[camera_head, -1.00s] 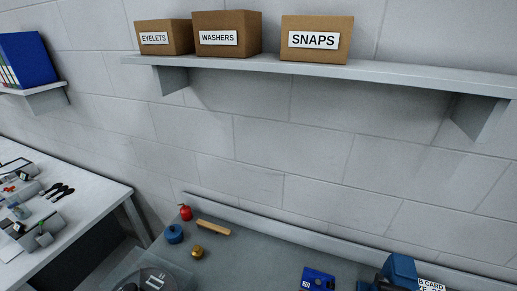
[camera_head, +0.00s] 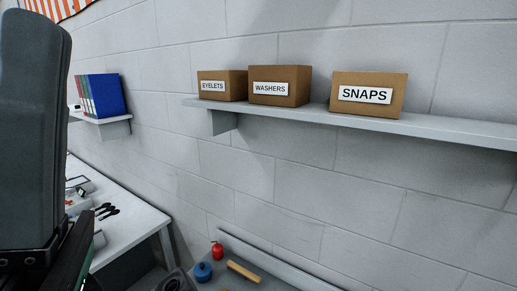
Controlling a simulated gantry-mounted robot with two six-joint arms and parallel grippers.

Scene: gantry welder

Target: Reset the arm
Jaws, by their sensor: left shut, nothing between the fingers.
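My left gripper (camera_head: 34,135) stands upright and very close at the left edge of the head view, a large dark grey rounded shape above black parts. It is shut with nothing held. It hides part of the wall and the white table behind it. My right gripper is not in view.
A wall shelf (camera_head: 440,128) holds boxes marked EYELETS (camera_head: 222,96), WASHERS (camera_head: 280,101) and SNAPS (camera_head: 368,108). Binders (camera_head: 105,95) stand on a smaller shelf. A white table (camera_head: 135,225) is at left. A red item (camera_head: 217,251), blue item (camera_head: 203,271) and wooden bar (camera_head: 243,271) lie below.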

